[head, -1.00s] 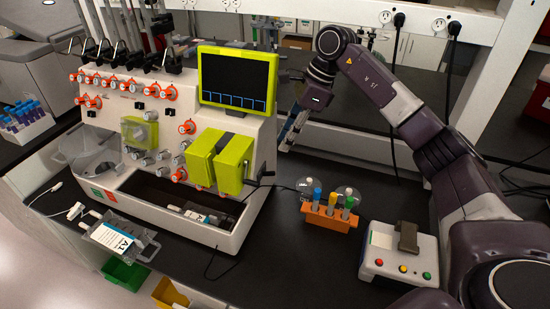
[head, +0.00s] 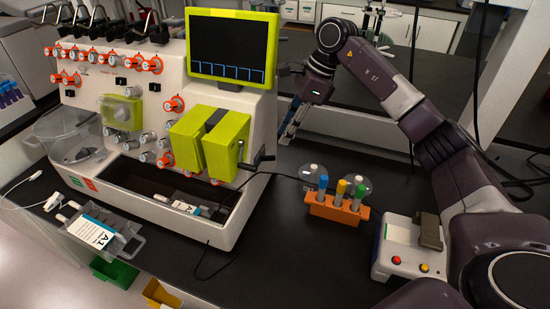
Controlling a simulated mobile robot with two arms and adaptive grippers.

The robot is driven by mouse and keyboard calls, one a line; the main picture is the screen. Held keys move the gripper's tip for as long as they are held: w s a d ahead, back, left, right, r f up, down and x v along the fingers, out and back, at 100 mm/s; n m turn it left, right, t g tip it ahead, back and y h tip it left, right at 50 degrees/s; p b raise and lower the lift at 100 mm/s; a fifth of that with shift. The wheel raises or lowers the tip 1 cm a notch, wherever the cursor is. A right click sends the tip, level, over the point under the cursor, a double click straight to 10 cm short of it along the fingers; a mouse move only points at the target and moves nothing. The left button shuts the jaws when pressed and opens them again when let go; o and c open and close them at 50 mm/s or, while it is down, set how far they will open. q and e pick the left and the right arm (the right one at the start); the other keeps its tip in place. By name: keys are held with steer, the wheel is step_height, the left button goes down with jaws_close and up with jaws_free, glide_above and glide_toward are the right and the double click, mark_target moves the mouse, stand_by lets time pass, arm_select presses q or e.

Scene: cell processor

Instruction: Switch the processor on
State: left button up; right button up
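The cell processor (head: 240,215) is a cream machine with knobs, tubing clamps and two lime-green blocks, at the left and middle of the head view. Its lime-framed screen (head: 231,46) is dark with a row of blue-outlined boxes. A small red button (head: 90,185) and a green button (head: 76,182) sit side by side on its lower left front. My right gripper (head: 288,134) points down beside the machine's right side, just right of the screen and apart from the bench. Its finger opening is too small and angled to tell. My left gripper is out of view.
An orange rack (head: 335,211) with coloured-cap tubes stands right of the processor. A white device (head: 395,262) with coloured buttons is at the right. A labelled A1 cassette (head: 93,231) lies at the front left. A black cable crosses the bench.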

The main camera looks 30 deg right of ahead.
mark_target(273, 156)
steer(key=p+x, duration=0.2)
steer(key=x, duration=0.5)
steer(key=shift+a+f, duration=0.2)
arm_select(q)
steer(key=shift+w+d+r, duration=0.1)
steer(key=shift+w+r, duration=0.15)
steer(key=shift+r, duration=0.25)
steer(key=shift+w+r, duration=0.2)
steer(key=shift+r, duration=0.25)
arm_select(e)
steer(key=shift+c, duration=0.2)
jaws_close()
